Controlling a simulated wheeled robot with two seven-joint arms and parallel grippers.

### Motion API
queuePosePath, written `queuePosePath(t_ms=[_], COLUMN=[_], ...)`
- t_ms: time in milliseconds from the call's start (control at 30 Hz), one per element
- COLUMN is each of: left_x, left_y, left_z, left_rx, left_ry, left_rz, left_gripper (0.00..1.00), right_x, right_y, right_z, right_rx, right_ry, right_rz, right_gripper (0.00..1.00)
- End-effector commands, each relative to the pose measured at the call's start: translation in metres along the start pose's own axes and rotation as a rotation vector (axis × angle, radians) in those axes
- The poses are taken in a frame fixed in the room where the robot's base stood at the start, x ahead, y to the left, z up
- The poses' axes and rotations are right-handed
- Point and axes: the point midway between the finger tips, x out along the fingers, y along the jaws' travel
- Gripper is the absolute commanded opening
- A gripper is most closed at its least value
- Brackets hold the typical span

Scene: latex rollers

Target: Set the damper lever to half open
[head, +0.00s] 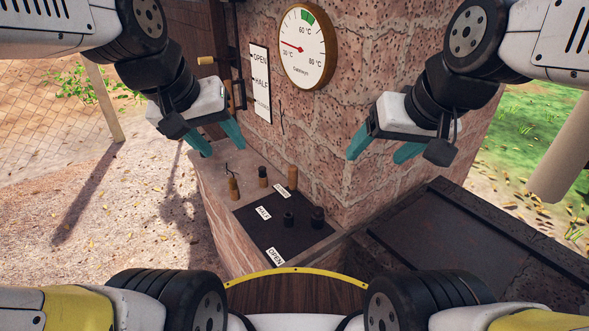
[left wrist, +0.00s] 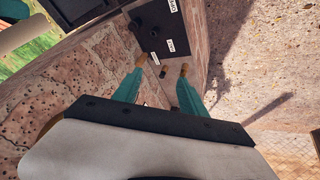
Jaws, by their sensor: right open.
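A wooden-knobbed handle (head: 206,60), which looks like the damper lever, sticks out to the left from dark metalwork on the wall. In the head view it appears about level with OPEN on the white OPEN/HALF plate (head: 260,83); the plate's lowest word is too small to read surely. My left gripper (head: 217,141) is open and empty, below and close to the right of the knob in the picture, above the brick ledge. In the left wrist view its fingers (left wrist: 160,76) are apart with nothing between them. My right gripper (head: 382,150) is open and empty before the brick wall.
A round gauge (head: 307,47) hangs on the wall. The ledge bears a dark board (head: 270,234) with labels and two dark knobbed pieces, and several small wooden-handled items (head: 263,177) behind it. A dark framed panel (head: 450,240) lies at right. Open ground is at left.

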Motion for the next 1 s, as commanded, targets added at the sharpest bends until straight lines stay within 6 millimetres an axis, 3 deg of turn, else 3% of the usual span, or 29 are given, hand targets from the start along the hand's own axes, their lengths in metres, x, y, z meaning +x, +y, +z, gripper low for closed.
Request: queuePosePath(t_ms=[267,500,700,800,1000], left_x=[0.071,0.164,0.246,0.276,0.302], left_y=[0.024,0.043,0.054,0.058,0.061], left_z=[-0.068,-0.105,-0.114,-0.113,-0.11], left_rx=[-0.454,-0.866,-1.181,-1.292,-1.39], left_ry=[-0.188,-0.35,-0.469,-0.509,-0.542], left_rz=[-0.019,-0.082,-0.165,-0.2,-0.235], left_gripper=[0.5,0.5,0.5,0.5,0.5], right_x=[0.0,0.0,0.0,0.0,0.0], right_y=[0.0,0.0,0.0,0.0,0.0], right_z=[0.0,0.0,0.0,0.0,0.0], right_rx=[0.0,0.0,0.0,0.0,0.0], right_ry=[0.0,0.0,0.0,0.0,0.0], right_rz=[0.0,0.0,0.0,0.0,0.0], right_gripper=[0.72,0.72,0.72,0.72,0.72])
